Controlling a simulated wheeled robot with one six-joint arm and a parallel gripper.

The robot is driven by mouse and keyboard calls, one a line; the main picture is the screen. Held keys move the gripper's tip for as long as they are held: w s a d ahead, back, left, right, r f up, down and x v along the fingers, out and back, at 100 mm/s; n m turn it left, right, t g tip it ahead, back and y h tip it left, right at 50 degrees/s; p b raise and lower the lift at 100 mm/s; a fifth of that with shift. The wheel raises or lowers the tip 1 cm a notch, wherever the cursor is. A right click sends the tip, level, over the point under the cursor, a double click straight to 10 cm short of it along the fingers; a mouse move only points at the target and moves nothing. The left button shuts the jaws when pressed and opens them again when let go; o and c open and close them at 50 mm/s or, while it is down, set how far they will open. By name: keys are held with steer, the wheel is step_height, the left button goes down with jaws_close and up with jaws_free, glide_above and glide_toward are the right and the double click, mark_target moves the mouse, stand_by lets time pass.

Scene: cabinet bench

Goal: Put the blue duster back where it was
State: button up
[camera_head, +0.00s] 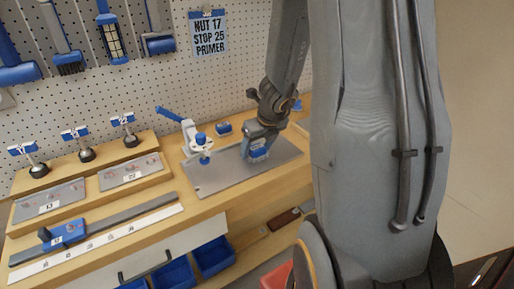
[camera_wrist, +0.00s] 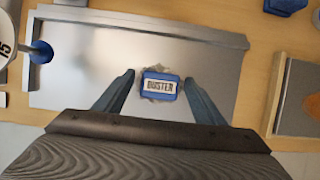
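The blue duster (camera_wrist: 160,84), a small block with a white "DUSTER" label, rests on or just above the grey metal plate (camera_wrist: 90,85); the exact height is unclear. A dark, uneven grey patch shows around it. My gripper (camera_wrist: 160,77) is open, one finger on each side of the duster, with a visible gap on both sides. In the head view my gripper (camera_head: 260,143) is low over the plate (camera_head: 215,181), and the blue duster (camera_head: 258,154) shows at its fingers.
A blue-and-white clamp (camera_head: 201,147) stands at the plate's left. A small blue block (camera_head: 223,128) sits behind the plate. Stepped wooden blocks with grey panels (camera_head: 130,172) are further left. A pegboard with hanging brushes rises behind. Blue bins (camera_head: 213,256) show below the bench.

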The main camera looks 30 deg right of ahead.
steer(key=p+v, duration=0.7)
steer(key=v, duration=0.5)
steer(key=s+a+r+n+g, duration=0.1)
steer(key=s+a+n, duration=0.4)
steer(key=n, duration=1.2)
steer(key=s+a+r+n+g, duration=0.1)
steer(key=s+a+n, duration=0.4)
steer(key=a+n, duration=0.5)
steer(key=r+n, duration=0.1)
steer(key=n, duration=0.7)
steer(key=shift+s+a+n+g, duration=0.15)
steer(key=shift+s+n+g, duration=0.1)
steer(key=shift+n+g, duration=0.05)
steer(key=shift+g, duration=0.3)
step_height(320, 180, down, 5)
steer(key=b, duration=0.4)
steer(key=shift+w+f+b, duration=0.1)
steer(key=shift+f+b, duration=0.1)
steer(key=shift+b, duration=0.15)
